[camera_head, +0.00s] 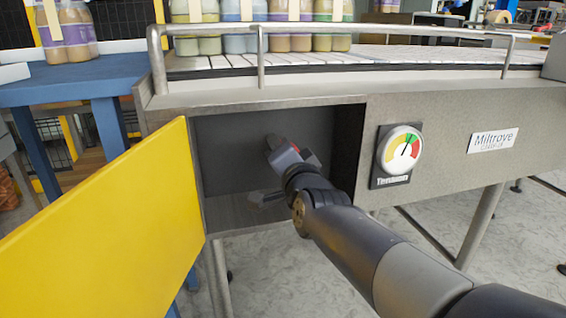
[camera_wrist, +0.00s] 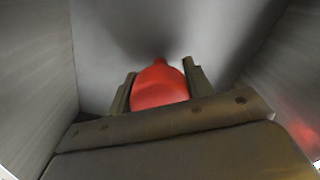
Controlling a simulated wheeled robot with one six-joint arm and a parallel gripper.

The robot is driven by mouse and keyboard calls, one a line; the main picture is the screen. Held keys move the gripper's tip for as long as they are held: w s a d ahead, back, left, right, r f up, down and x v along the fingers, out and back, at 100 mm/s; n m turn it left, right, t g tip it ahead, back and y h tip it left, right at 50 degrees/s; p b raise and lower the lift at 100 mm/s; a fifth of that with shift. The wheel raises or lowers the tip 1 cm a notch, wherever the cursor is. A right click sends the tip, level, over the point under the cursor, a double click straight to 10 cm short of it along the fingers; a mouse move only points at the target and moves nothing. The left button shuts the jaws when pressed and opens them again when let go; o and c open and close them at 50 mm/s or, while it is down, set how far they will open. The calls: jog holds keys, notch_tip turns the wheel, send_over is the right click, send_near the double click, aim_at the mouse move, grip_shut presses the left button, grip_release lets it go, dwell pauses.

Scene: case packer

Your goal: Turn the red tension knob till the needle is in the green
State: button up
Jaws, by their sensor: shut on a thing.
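The red tension knob (camera_wrist: 160,87) sits between the two fingers of my gripper (camera_wrist: 158,78) in the wrist view, against the grey back of the recess. My gripper (camera_head: 290,152) is shut on it inside the open compartment. The tension gauge (camera_head: 401,150) is on the front panel right of the compartment. Its needle points up and slightly right, at or near the green band; the exact edge is too small to tell.
The yellow door (camera_head: 110,225) stands open at the left of the compartment (camera_head: 225,135). Conveyor rails (camera_head: 370,28) and filled jars (camera_head: 240,30) are above. A blue table (camera_head: 65,85) stands at the left. The compartment walls are close around my gripper.

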jog(key=shift+m, duration=0.4)
jog(key=o, duration=0.9)
jog(key=shift+o, duration=0.2)
